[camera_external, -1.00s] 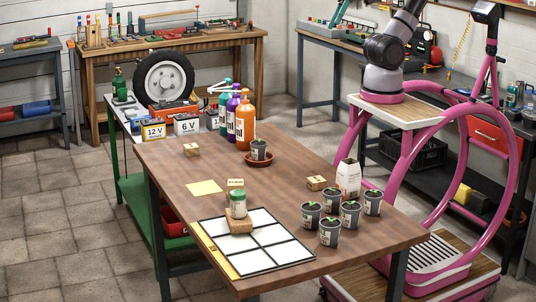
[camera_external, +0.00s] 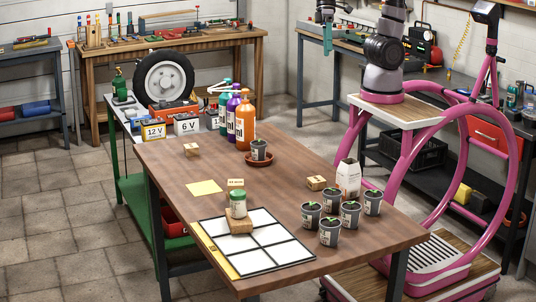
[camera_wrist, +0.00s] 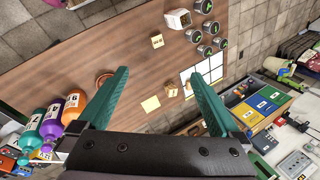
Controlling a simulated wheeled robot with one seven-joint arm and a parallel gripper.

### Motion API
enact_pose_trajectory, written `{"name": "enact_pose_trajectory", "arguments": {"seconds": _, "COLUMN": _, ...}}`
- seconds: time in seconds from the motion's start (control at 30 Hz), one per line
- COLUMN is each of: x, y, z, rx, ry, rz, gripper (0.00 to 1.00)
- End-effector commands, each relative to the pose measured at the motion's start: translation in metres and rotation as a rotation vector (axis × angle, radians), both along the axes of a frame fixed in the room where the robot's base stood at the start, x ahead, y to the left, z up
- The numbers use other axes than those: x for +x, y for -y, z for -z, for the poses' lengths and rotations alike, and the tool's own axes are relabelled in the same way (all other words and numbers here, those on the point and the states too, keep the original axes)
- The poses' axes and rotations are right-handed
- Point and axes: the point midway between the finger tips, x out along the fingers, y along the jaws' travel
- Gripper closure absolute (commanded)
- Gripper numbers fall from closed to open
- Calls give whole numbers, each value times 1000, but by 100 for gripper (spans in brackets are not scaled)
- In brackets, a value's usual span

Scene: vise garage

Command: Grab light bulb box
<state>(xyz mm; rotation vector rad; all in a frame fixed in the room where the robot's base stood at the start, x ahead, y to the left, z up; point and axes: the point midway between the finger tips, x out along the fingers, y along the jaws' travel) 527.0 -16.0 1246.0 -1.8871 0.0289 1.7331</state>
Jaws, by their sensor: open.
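Three small tan cardboard boxes stand apart on the brown table: one at the back left (camera_external: 192,149), one near the middle (camera_external: 235,184) and one on the right (camera_external: 316,183). Their print is too small to read, so I cannot tell which is the light bulb box. The right one also shows in the wrist view (camera_wrist: 157,40), between my fingers' directions and beyond their tips. My gripper (camera_external: 326,48) is high at the top of the external view, well clear of the table. In the wrist view its teal fingers (camera_wrist: 156,74) are spread with nothing between them.
Potted seedlings (camera_external: 330,232) and a white carton (camera_external: 348,178) crowd the table's right side. A jar (camera_external: 238,204) stands on a block on the white-panelled board (camera_external: 268,262). Bottles (camera_external: 245,125) and a potted plant on a saucer (camera_external: 259,160) are at the back. The table's middle is mostly clear.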

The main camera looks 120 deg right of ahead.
Motion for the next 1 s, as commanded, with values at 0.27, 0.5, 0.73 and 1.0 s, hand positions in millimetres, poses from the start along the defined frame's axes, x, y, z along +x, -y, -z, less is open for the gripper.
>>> {"name": "enact_pose_trajectory", "arguments": {"seconds": 0.27, "x": 34, "y": -31, "z": 74, "rx": 201, "ry": -331, "rz": 23, "gripper": 0}}
{"name": "enact_pose_trajectory", "arguments": {"seconds": 0.5, "x": 54, "y": -58, "z": 141, "rx": 403, "ry": -581, "rz": 78, "gripper": 0}}
{"name": "enact_pose_trajectory", "arguments": {"seconds": 0.73, "x": 67, "y": -82, "z": 209, "rx": 616, "ry": -796, "rz": 168, "gripper": 0}}
{"name": "enact_pose_trajectory", "arguments": {"seconds": 1.0, "x": 70, "y": -108, "z": 295, "rx": 875, "ry": -1007, "rz": 329, "gripper": 0}}
